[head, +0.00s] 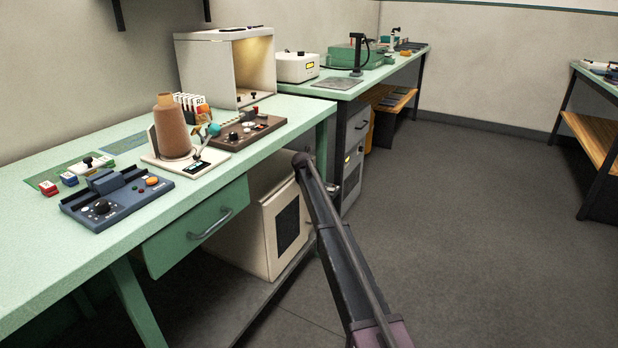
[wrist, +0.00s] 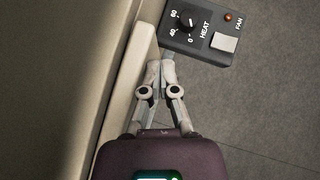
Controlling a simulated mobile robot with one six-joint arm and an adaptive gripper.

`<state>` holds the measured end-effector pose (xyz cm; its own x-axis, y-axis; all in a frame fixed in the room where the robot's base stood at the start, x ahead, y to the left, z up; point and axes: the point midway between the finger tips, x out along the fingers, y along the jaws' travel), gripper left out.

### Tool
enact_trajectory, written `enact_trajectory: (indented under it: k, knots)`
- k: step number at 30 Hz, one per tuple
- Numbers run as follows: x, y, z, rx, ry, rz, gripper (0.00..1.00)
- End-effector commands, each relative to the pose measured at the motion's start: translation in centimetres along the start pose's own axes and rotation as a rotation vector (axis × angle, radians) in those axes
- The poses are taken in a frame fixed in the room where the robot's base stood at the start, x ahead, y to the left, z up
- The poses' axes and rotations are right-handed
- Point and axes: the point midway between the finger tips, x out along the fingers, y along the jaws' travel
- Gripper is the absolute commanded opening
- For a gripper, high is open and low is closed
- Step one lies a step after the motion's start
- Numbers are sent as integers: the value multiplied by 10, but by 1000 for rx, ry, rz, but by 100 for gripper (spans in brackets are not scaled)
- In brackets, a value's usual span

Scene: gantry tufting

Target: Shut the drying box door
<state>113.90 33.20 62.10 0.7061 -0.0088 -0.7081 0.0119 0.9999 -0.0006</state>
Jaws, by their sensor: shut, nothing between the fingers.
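The drying box appears to be the beige cabinet (head: 255,207) under the green bench, with a dark window panel (head: 288,229) in its face. In the wrist view a beige surface (wrist: 65,85) with a paler edge strip (wrist: 128,85) fills the left side. A dark HEAT and FAN control panel (wrist: 197,28) juts out beyond the fingertips. My gripper (wrist: 160,68) is shut and empty, close beside the pale strip; I cannot tell if it touches. In the head view my arm hides the gripper and the box's right side. How far the door stands open is unclear.
The green drawer (head: 197,226) with its handle is beside the cabinet. A low grey shelf (head: 268,303) runs beneath. Another bench (head: 352,90) stands farther back. The grey floor (head: 460,190) to the right is clear.

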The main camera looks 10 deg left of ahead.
Motion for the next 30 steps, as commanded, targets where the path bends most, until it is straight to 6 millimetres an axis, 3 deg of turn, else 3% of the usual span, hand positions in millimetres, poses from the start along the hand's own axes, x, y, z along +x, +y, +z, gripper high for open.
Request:
enact_trajectory:
  k: [11,20,30]
  knots:
    - [0,-4,0,1,-4,2,0]
    - [-8,-37,-7,2,-1,0,0]
    - [-37,-65,9,1,-1,-1,0]
